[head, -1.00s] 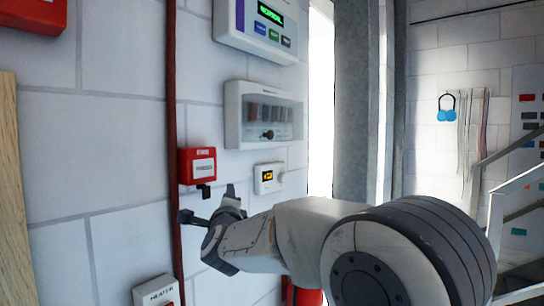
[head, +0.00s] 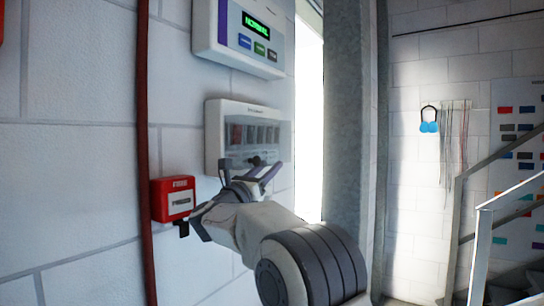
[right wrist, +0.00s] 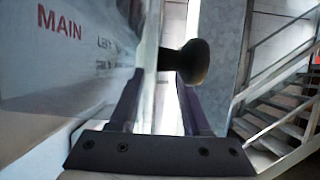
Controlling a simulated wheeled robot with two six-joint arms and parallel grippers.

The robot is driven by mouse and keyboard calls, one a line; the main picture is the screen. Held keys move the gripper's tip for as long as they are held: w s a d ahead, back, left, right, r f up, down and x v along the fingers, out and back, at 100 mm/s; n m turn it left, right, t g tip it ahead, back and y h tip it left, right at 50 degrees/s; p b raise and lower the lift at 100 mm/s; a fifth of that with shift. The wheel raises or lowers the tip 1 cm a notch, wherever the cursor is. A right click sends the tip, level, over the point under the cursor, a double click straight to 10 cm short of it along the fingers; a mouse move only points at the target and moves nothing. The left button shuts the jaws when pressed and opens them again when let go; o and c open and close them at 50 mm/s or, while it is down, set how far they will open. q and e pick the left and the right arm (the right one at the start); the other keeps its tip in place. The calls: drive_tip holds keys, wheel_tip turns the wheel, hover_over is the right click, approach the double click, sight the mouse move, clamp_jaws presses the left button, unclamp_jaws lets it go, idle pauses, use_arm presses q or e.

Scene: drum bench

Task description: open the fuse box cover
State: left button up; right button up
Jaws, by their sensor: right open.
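The fuse box (head: 214,135) is a white wall box with a see-through cover (head: 282,135) over a row of fuses. The cover looks shut. A black knob (head: 256,161) sticks out from its lower part. My right gripper (head: 250,175) is open just in front of the knob and hides the lower part of the box. In the right wrist view the black knob (right wrist: 187,62) shows large beyond the fingertips of my right gripper (right wrist: 158,80). It sits toward the right finger, and I cannot tell whether they touch. My left gripper is out of view.
A control panel with a green display (head: 242,35) hangs above the fuse box. A red call box (head: 173,198) is at lower left, close to my right wrist. A red pipe (head: 147,150) runs down the wall. A grey column (head: 345,130) stands at right.

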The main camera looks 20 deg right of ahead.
drive_tip(key=shift+p+x, duration=0.3)
drive_tip(key=shift+x, duration=0.75)
drive_tip(key=shift+c, duration=0.3)
clamp_jaws()
drive_tip(key=shift+s, duration=0.1)
idle(0.3)
